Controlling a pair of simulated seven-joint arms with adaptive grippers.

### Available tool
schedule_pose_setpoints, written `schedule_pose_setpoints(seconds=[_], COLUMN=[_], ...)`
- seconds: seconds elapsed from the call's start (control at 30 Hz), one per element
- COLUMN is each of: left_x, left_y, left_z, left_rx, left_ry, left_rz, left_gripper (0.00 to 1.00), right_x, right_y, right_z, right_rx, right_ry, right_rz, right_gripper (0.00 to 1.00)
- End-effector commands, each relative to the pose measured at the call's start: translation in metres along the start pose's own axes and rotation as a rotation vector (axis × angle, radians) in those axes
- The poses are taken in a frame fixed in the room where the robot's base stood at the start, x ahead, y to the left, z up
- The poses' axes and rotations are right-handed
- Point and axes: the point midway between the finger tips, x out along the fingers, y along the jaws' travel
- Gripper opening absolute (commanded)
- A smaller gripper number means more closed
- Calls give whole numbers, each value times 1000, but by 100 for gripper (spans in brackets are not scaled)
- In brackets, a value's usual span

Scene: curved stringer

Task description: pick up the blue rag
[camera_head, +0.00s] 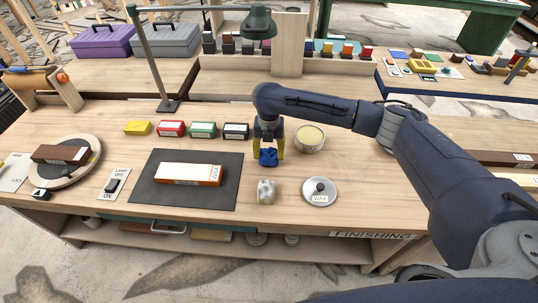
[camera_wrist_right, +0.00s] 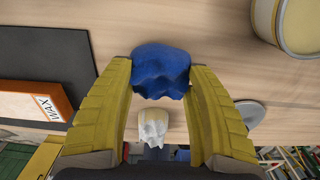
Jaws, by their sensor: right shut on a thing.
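The blue rag (camera_head: 268,157) is a small crumpled bundle between the yellow fingers of my right gripper (camera_head: 268,150), over the wooden bench. In the right wrist view the rag (camera_wrist_right: 161,70) sits between the fingertips, and my right gripper (camera_wrist_right: 160,80) is shut on it with a finger on each side. I cannot tell whether the rag still touches the bench. My left gripper is not in view.
An open tin (camera_head: 310,138) stands just right of the gripper. A dark mat (camera_head: 145,190) holds a boxed block (camera_head: 189,174). Small coloured boxes (camera_head: 203,130) stand behind.

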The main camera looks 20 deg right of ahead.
Motion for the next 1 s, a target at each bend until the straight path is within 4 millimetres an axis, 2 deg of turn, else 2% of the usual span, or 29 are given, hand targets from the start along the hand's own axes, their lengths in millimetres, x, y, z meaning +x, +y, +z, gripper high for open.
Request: schedule_pose_setpoints(seconds=[0.17,0.6,0.8,1.0], left_x=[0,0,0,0], left_y=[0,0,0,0], left_z=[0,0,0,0], left_rx=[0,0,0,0], left_ry=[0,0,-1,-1], left_rz=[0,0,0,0], left_gripper=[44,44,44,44], right_x=[-31,-132,-162,-179], right_y=[0,0,0,0], right_z=[2,1,0,0], right_rx=[0,0,0,0], right_ry=[-6,-5,-4,-2], right_rz=[1,1,1,0], right_gripper=[28,28,28,28])
